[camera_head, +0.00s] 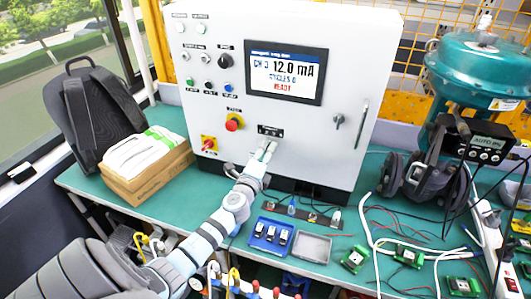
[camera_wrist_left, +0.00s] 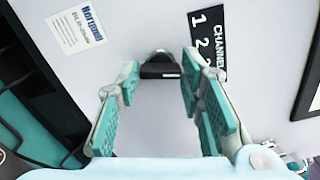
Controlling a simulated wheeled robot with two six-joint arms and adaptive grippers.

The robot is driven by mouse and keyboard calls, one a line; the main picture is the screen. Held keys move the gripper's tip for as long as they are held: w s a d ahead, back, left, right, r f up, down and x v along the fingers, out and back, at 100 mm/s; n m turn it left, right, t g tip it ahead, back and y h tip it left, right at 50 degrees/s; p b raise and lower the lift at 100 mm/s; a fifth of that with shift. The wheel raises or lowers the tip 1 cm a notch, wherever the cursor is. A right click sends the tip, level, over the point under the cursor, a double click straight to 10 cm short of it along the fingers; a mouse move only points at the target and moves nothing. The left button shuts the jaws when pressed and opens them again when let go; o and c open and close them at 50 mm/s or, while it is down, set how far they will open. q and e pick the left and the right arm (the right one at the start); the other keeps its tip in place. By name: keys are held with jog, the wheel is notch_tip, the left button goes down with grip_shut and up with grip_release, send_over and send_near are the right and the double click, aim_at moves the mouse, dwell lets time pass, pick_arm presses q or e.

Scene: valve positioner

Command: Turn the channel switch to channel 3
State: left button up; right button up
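The channel switch is a small dark knob (camera_wrist_left: 160,70) on the light grey panel. A black CHANNEL label (camera_wrist_left: 207,42) with numbers is beside it in the left wrist view; the label (camera_head: 270,131) also shows in the head view. My left gripper (camera_wrist_left: 159,78) is open, with its teal-padded fingers on either side of the knob. I cannot tell whether they touch it. In the head view my left gripper (camera_head: 263,154) is at the panel and hides the knob. The screen (camera_head: 287,73) shows 12.0 mA; its channel digit is too small to be sure of. My right gripper is not in view.
The control cabinet (camera_head: 205,125) has a red knob (camera_head: 234,122) left of the label and a latch handle (camera_head: 361,126) at right. On the green bench (camera_head: 365,165) are a cardboard box (camera_head: 152,183), a blue tray (camera_head: 268,246), headphones (camera_head: 392,176), circuit boards and loose cables.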

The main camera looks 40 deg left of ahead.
pick_arm(q)
jog(key=o, duration=0.3)
jog(key=shift+o, duration=0.2)
jog(key=v, duration=1.2)
jog(key=shift+w, duration=0.1)
